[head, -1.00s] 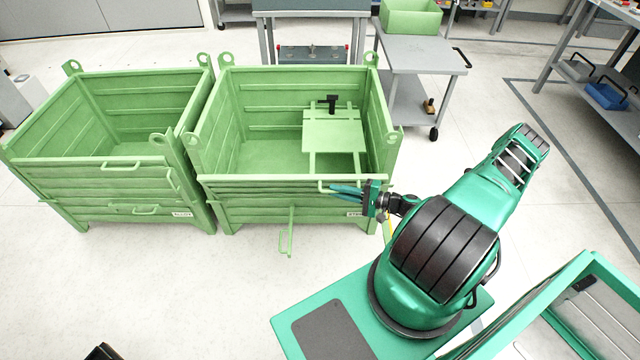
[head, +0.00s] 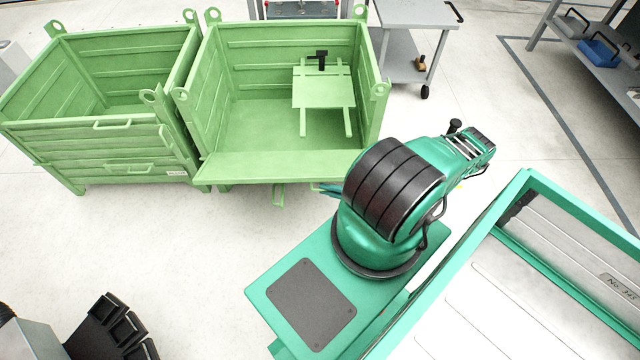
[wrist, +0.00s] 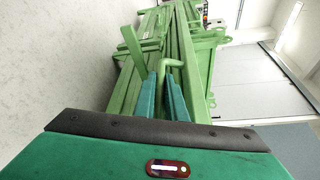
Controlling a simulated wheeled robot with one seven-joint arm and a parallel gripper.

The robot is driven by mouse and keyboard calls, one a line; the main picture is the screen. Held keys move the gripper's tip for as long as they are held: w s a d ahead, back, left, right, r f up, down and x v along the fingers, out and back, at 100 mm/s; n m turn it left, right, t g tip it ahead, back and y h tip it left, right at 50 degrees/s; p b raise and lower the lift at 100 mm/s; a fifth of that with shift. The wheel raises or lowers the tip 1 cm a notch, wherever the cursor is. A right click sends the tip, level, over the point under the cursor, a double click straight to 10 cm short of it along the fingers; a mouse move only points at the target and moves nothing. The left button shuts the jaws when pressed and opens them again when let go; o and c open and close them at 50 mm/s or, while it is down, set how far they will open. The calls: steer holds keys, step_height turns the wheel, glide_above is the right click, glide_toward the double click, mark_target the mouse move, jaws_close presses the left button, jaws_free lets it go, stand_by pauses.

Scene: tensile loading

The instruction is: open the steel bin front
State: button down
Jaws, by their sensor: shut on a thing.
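The green steel bin (head: 235,75) stands at the middle back in the head view. Its front (head: 270,167) is swung down and outward, with its inner face showing as a broad sloping or flat panel. My gripper (head: 328,188) is low at the front's right side, mostly hidden behind my arm. In the wrist view my gripper (wrist: 162,82) has its two teal fingers closed around the green bar handle (wrist: 172,63) of the front. The exact angle of the front is hard to tell.
A second green bin (head: 95,150) stands close on the left, its front upright. A green slatted piece (head: 323,92) with a black item lies in the open bin. A grey cart (head: 400,45) stands behind right.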

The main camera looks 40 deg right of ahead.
steer(key=shift+s+f, duration=0.1)
steer(key=shift+f, duration=0.5)
steer(key=shift+d, duration=0.1)
steer(key=c, duration=1.8)
jaws_free()
